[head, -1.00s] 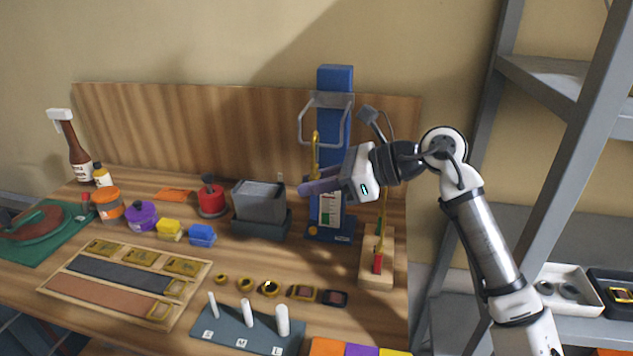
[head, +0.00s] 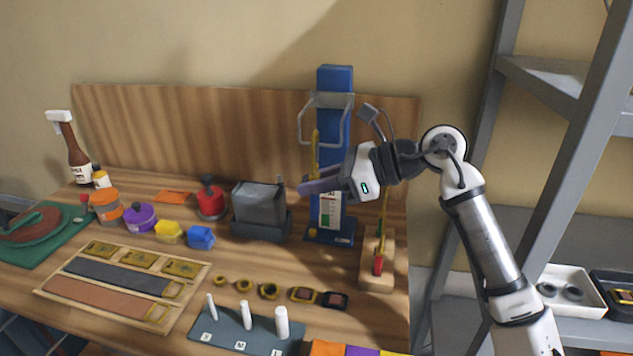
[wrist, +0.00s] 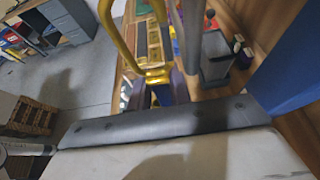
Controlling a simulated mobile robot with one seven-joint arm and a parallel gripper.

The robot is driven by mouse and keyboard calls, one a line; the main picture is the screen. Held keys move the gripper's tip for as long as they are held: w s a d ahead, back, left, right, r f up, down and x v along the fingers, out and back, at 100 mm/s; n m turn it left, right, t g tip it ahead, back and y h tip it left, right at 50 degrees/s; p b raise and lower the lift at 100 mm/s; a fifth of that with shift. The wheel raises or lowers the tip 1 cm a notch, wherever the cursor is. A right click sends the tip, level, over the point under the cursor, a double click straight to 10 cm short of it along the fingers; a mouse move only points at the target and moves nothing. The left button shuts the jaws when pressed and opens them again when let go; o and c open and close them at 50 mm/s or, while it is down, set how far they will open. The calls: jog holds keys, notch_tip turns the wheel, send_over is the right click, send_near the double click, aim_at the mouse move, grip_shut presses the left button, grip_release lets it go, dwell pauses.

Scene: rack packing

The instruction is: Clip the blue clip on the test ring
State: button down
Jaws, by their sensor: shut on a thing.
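My gripper (head: 312,186) is shut on a gold-yellow clip (head: 315,150), which stands upright above the fingers. Its long yellow loop also shows in the wrist view (wrist: 125,42), rising from between the fingers (wrist: 158,92). I cannot make out a blue mark on it. The likely test ring is a grey metal loop (head: 301,124) on the tall blue stand (head: 335,78). The clip is close to the loop's lower part in the head view; whether they touch or are linked I cannot tell. My gripper hides part of the stand.
A wooden block with a red-and-yellow piece (head: 377,280) stands right of the blue stand. A grey bin (head: 260,215) stands to its left. Blue (head: 201,237) and yellow (head: 169,231) blocks lie farther left. A pegged board (head: 240,330) is in front. Grey shelving (head: 530,150) is at right.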

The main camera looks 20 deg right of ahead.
jog(key=shift+w+d+b, duration=0.2)
jog(key=shift+w+d, duration=0.2)
jog(key=shift+w, duration=0.2)
jog(key=shift+w+d+b, duration=0.2)
jog(key=shift+w+d, duration=0.15)
jog(key=shift+w, duration=0.2)
dwell(0.9)
jog(key=shift+f+b, duration=0.8)
jog(key=shift+b, duration=0.15)
dwell(0.5)
jog(key=shift+f+b, duration=0.3)
jog(key=shift+b, duration=0.3)
dwell(0.5)
jog(key=shift+s, duration=0.1)
